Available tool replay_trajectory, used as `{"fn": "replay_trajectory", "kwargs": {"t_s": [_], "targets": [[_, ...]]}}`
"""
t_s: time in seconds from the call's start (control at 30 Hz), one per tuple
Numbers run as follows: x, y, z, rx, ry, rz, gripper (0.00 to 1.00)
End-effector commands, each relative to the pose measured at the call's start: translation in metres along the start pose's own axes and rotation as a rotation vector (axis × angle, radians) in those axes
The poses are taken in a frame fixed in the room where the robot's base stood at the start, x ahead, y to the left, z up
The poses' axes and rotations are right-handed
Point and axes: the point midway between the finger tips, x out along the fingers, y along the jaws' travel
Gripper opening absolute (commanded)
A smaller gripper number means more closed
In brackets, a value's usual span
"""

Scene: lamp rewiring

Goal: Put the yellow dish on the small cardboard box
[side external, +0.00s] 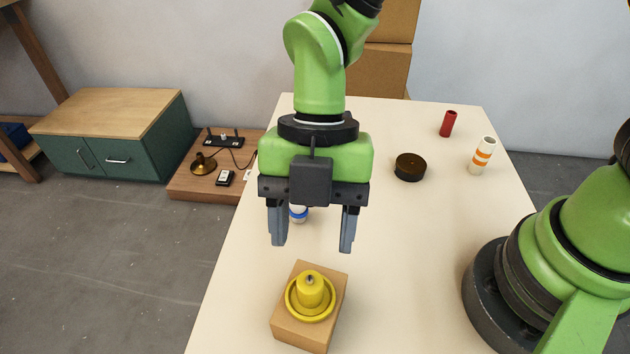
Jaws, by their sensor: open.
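The yellow dish (290,307) sits on top of the small cardboard box (298,334) near the front of the table. A yellow knob-like piece (311,287) with a dark tip stands in the middle of the dish. My gripper (312,246) is open and empty, pointing down. It hangs above and behind the box, apart from the dish. Its two grey fingers are spread wide.
A white and blue item (298,214) stands partly hidden behind my left finger. A black round puck (410,167), a red cylinder (448,124) and a white cylinder with orange bands (482,156) stand farther back. The table (400,265) is clear right of the box.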

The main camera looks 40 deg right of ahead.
Motion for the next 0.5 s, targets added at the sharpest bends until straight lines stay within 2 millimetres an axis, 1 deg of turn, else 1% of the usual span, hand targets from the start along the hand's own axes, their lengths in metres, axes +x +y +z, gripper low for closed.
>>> {"fn": "replay_trajectory", "kwargs": {"t_s": [0.03, 0.1, 0.2, 0.33, 0.5], "targets": [[-0.012, 0.001, 0.000, -0.001, 0.000, 0.008, 0.57], [-0.025, 0.001, 0.000, 0.001, -0.002, 0.007, 0.57], [-0.039, 0.001, 0.000, -0.001, 0.000, 0.004, 0.57], [-0.049, 0.000, 0.000, 0.000, 0.000, 0.001, 0.57], [-0.052, 0.000, 0.000, 0.003, -0.001, 0.001, 0.57]]}}
